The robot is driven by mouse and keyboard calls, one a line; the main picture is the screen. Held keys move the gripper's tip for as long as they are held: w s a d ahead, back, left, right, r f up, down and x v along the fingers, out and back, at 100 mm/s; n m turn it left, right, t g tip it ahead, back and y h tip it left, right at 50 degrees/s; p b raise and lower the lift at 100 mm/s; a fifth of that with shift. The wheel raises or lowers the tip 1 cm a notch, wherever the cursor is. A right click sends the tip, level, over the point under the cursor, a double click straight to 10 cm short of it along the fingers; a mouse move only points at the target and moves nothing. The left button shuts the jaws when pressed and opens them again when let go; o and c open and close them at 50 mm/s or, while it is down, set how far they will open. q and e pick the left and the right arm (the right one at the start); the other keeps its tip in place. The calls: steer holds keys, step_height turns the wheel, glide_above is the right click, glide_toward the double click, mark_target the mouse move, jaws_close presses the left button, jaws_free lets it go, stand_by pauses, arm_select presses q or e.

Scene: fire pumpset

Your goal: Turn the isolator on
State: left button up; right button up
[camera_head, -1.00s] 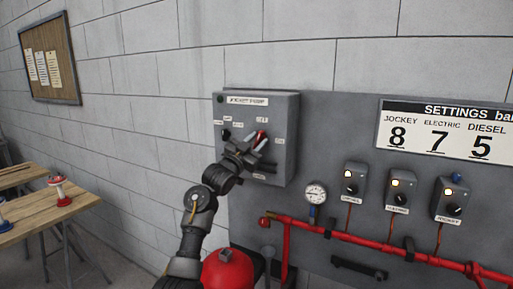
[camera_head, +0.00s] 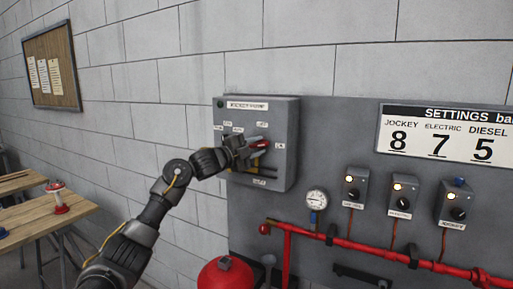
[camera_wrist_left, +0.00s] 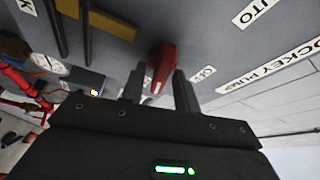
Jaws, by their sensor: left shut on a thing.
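The isolator is a red handle (camera_head: 259,144) on the front of the grey jockey pump panel (camera_head: 286,174). It points nearly level to the right, toward a small label at the panel's right edge that seems to read ON. My left gripper (camera_head: 251,146) is shut on the handle, reaching in from the left and hiding part of it. In the left wrist view the red handle (camera_wrist_left: 163,65) sits between the two dark fingers (camera_wrist_left: 158,86), beside an OFF label (camera_wrist_left: 203,75). My right gripper is not in view.
To the panel's right are a pressure gauge (camera_head: 316,200), several small control boxes (camera_head: 402,196) and a settings board (camera_head: 445,133). A red pipe (camera_head: 380,249) runs below them. A red tank (camera_head: 226,275) stands underneath. A wooden table (camera_head: 40,214) is at the left.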

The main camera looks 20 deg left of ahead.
arm_select(q)
steer(key=shift+m+g, duration=0.6)
steer(key=shift+m, duration=0.8)
steer(key=shift+f, duration=0.1)
steer(key=o, duration=0.6)
steer(key=shift+d, duration=0.1)
steer(key=shift+s, duration=0.1)
steer(key=shift+s+a, duration=0.25)
steer(key=shift+s, duration=0.05)
steer(key=b+v, duration=0.5)
steer(key=v, duration=0.5)
steer(key=shift+d, duration=0.1)
